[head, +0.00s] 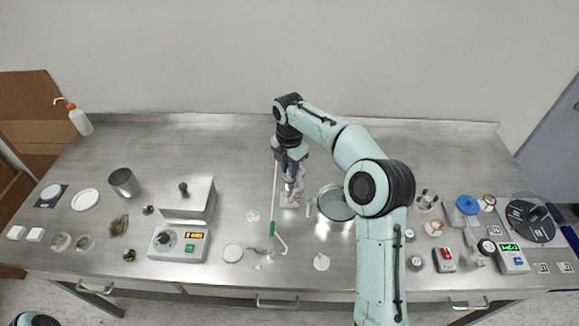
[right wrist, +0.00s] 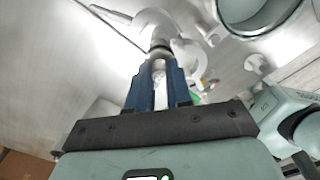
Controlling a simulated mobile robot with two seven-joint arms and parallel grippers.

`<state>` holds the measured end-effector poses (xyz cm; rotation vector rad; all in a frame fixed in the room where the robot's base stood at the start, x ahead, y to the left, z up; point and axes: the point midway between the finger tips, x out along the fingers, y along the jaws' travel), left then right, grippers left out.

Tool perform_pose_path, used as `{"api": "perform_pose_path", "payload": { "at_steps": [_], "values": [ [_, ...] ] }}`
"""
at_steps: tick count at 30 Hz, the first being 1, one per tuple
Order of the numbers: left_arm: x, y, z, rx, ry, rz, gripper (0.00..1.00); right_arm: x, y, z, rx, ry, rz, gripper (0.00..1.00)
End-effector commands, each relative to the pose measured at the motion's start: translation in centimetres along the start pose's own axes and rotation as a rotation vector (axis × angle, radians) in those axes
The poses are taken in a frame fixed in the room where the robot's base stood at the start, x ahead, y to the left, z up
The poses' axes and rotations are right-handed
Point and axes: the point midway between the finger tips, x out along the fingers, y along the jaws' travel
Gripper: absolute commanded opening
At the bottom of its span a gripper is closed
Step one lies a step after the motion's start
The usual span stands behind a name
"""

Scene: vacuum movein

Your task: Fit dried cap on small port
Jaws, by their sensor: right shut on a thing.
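My right gripper (head: 292,167) is at the middle of the bench, pointing down just above a pale glass apparatus (head: 290,196). In the right wrist view its blue fingers (right wrist: 159,68) are shut on a small pale piece, which seems to be the cap (right wrist: 158,72). It is mostly hidden between the fingers. Just beyond the fingertips is a greyish neck (right wrist: 159,49) of the glass apparatus, which seems to be the small port. I cannot tell whether cap and port touch. My left gripper is not in view.
A round metal vessel (head: 334,203) stands close to the right of the apparatus. A thin rod with a green part (head: 271,229) stands to its left. A hotplate-like box (head: 179,243) is at left front. Several small items crowd the right end; the back of the bench is clear.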

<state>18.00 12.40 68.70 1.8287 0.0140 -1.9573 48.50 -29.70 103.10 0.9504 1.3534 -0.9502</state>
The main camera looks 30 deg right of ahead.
Motion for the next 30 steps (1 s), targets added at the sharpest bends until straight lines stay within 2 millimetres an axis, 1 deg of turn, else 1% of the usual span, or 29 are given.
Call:
{"api": "perform_pose_path", "payload": {
  "at_steps": [14, 24, 30],
  "values": [
    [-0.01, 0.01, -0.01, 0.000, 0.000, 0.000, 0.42, 0.01, -0.01, 0.00, 0.000, 0.000, 0.000, 0.00],
    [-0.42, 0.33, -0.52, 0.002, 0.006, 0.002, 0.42, -0.08, 0.09, 0.04, 0.001, 0.000, 0.001, 0.00],
    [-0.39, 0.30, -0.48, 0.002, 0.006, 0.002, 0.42, 0.01, 0.06, 0.03, 0.001, 0.000, 0.000, 0.00]
  ]
}}
